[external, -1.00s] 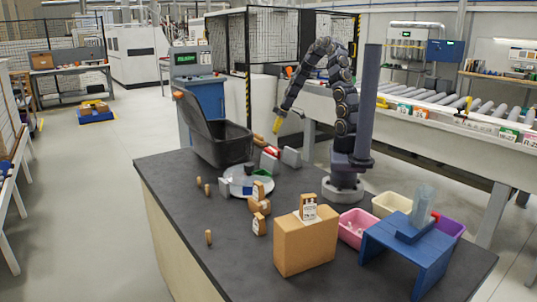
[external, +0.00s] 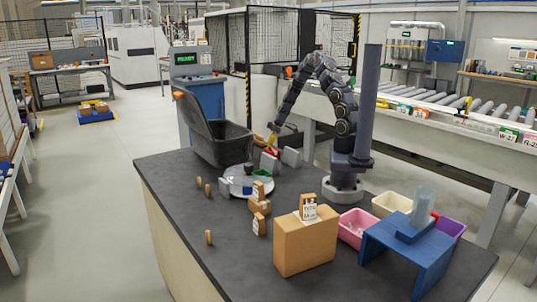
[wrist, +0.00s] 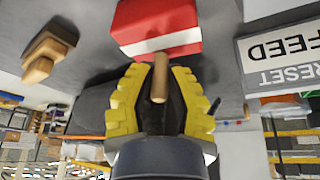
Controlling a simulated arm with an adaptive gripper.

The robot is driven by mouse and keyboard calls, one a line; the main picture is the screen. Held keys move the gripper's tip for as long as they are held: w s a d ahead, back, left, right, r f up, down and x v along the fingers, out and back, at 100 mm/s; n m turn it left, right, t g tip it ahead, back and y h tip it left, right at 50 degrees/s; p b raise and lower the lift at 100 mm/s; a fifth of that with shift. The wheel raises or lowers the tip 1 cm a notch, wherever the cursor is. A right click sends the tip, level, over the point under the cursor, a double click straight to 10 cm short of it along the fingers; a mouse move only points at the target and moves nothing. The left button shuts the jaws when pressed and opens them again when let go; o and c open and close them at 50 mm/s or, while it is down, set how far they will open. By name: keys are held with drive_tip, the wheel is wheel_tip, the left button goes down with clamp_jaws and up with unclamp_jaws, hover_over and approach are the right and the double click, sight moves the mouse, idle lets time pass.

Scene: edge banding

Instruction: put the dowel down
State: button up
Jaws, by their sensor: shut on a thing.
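My gripper (external: 271,138) is low beside the black bin, over the far part of the dark table. In the wrist view my gripper (wrist: 160,72) has its yellow fingers shut on a light wooden dowel (wrist: 160,80), which sticks out between the fingertips. Just beyond it lies a red and white block (wrist: 157,28); I cannot tell whether they touch. The red part (external: 271,152) also shows below the gripper in the external view. The held dowel is too small to make out there.
A black bin (external: 222,145) stands left of the gripper. A round pale turntable (external: 236,182) with small parts is in front. Small wooden pieces (external: 208,237) stand on the left of the table. A cardboard box (external: 305,245) and a blue stand (external: 400,250) are nearer.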

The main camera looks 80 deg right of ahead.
drive_tip(key=shift+f, duration=0.1)
drive_tip(key=o, duration=0.6)
drive_tip(key=shift+o, duration=0.2)
